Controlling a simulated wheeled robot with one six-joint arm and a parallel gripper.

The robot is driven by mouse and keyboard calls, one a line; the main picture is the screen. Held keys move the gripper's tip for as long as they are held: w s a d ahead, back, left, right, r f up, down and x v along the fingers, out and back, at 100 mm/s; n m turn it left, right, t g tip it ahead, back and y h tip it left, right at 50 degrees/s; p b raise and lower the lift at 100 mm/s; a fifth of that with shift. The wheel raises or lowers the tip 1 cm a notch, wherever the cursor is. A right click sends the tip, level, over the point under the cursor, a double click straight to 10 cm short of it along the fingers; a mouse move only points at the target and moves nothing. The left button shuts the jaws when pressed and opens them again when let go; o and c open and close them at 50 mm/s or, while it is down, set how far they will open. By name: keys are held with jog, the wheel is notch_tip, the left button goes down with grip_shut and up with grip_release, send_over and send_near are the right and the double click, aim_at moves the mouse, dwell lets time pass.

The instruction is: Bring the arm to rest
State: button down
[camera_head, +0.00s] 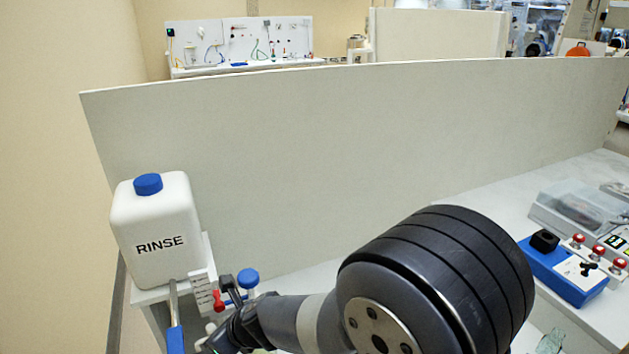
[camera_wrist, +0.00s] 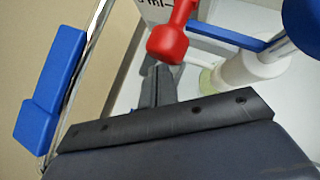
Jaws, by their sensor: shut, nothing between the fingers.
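My gripper (camera_wrist: 160,72) is shut and empty in the wrist view, its dark fingers together just below a red knob (camera_wrist: 172,38). Whether they touch the knob I cannot tell. In the head view my arm reaches from the lower right to the lower left, and the dark gripper (camera_head: 230,287) is small beside the red knob (camera_head: 218,300). Its fingertips are hard to make out there.
A white RINSE bottle (camera_head: 158,235) with a blue cap stands on a shelf at left. A blue-handled metal bar (camera_head: 175,338) and a blue knob (camera_head: 248,279) flank the gripper. A pale partition (camera_head: 350,150) stands behind. A blue box (camera_head: 565,280) sits on the right bench.

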jog(key=x, duration=0.3)
jog(key=shift+w+f+b, duration=0.15)
jog(key=shift+f+b, duration=0.05)
jog(key=shift+b, duration=0.2)
